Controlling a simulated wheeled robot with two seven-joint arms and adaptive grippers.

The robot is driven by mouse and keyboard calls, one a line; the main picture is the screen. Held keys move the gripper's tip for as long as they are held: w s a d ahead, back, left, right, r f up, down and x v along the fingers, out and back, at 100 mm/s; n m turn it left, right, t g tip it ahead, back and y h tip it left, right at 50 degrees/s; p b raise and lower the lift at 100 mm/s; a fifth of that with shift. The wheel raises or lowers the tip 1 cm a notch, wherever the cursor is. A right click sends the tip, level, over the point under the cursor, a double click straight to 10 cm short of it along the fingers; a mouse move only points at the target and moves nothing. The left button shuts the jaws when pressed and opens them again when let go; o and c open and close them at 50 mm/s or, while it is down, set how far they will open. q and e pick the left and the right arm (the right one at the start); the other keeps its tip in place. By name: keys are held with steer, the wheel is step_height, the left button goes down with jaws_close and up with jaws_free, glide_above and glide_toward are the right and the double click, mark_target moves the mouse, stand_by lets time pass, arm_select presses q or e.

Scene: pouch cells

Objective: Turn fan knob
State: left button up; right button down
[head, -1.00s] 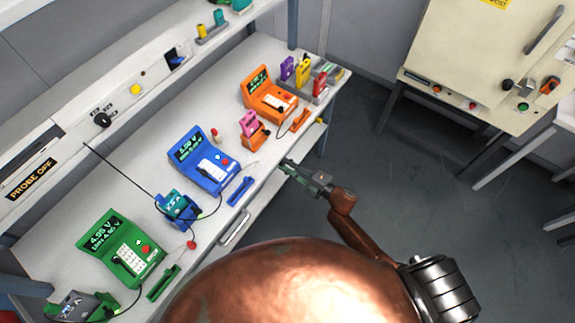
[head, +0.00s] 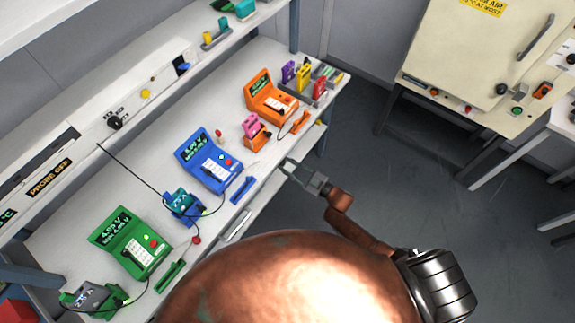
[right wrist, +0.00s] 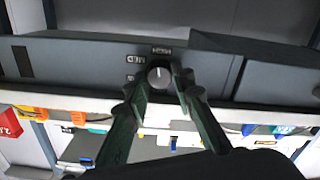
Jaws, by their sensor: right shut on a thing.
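The fan knob (right wrist: 159,77) is a dark round knob with a pale face, on a dark grey front panel (right wrist: 75,66) in the right wrist view. Labels, seen upside down, sit around it, HIGH and MED among them. My right gripper (right wrist: 160,85) has its two green fingers on either side of the knob and is shut on it. In the head view my right gripper (head: 288,168) is at the bench's front edge; the knob is hidden there. My left gripper is not in view.
The white bench (head: 75,210) carries a green meter (head: 130,243), a blue meter (head: 208,160) and an orange meter (head: 271,97) with small holders and leads. A panel above has another black knob (head: 115,122). A cream cabinet (head: 480,50) stands right; the floor between is clear.

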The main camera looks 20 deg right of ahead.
steer(key=shift+m+p, duration=0.3)
steer(key=shift+m, duration=0.9)
steer(key=shift+f, duration=0.1)
steer(key=c, duration=1.7)
jaws_free()
steer(key=shift+o, duration=0.2)
steer(key=v, duration=1.2)
